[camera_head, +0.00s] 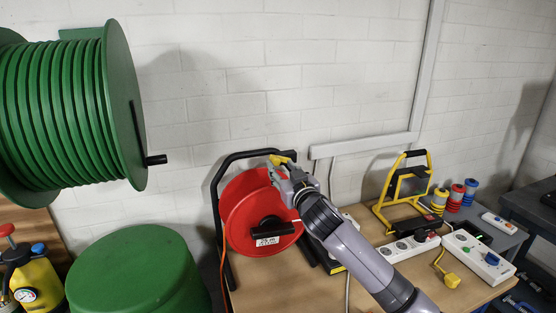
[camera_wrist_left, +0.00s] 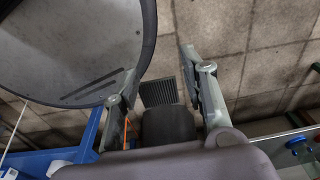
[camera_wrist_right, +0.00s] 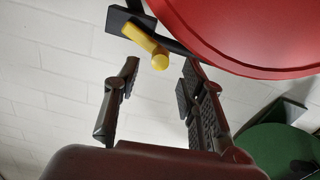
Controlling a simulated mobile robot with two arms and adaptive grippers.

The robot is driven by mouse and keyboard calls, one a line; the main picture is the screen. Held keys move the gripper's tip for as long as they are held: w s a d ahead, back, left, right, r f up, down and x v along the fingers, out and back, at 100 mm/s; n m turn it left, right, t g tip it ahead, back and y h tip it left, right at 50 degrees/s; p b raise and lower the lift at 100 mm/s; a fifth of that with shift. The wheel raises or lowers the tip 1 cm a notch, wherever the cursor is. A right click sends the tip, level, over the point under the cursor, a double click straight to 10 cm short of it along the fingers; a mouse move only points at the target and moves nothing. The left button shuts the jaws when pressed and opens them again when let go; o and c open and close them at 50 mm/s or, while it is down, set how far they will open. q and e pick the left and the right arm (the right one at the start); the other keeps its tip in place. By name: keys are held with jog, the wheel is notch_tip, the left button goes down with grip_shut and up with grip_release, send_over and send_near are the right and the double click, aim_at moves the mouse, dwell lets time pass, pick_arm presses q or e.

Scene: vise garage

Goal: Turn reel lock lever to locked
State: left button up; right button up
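A red cable reel (camera_head: 240,208) stands on a black tubular frame at the back of the wooden bench. A yellow lever (camera_head: 279,160) sits at the top right of that frame. In the right wrist view the lever (camera_wrist_right: 146,41) points down from a black block toward my gripper, its round end just beyond the fingertips. My right gripper (camera_head: 285,172) is open beside the lever, and in the wrist view the fingers (camera_wrist_right: 158,72) are apart with nothing between them. My left gripper (camera_wrist_left: 160,65) is open and empty, out of the head view.
A large green hose reel (camera_head: 125,110) with a black crank hangs at the left, above a green drum (camera_head: 140,275). Power strips (camera_head: 408,246), a yellow work-light stand (camera_head: 412,185) and wire spools (camera_head: 455,197) crowd the bench's right side.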

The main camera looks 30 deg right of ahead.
aim_at(277, 163)
jog(key=x, duration=0.2)
jog(key=shift+w+d, duration=0.1)
jog(key=shift+w, duration=0.2)
jog(key=shift+w+d+p, duration=0.1)
jog(key=shift+w+p, duration=0.25)
jog(key=shift+w, duration=0.25)
pick_arm(q)
jog(key=shift+s+r, duration=0.2)
jog(key=shift+s, duration=0.4)
jog(key=shift+s+r, duration=0.2)
jog(key=shift+s, duration=0.4)
pick_arm(e)
jog(key=c, duration=0.4)
pick_arm(q)
jog(key=shift+w, duration=0.35)
pick_arm(e)
grip_shut()
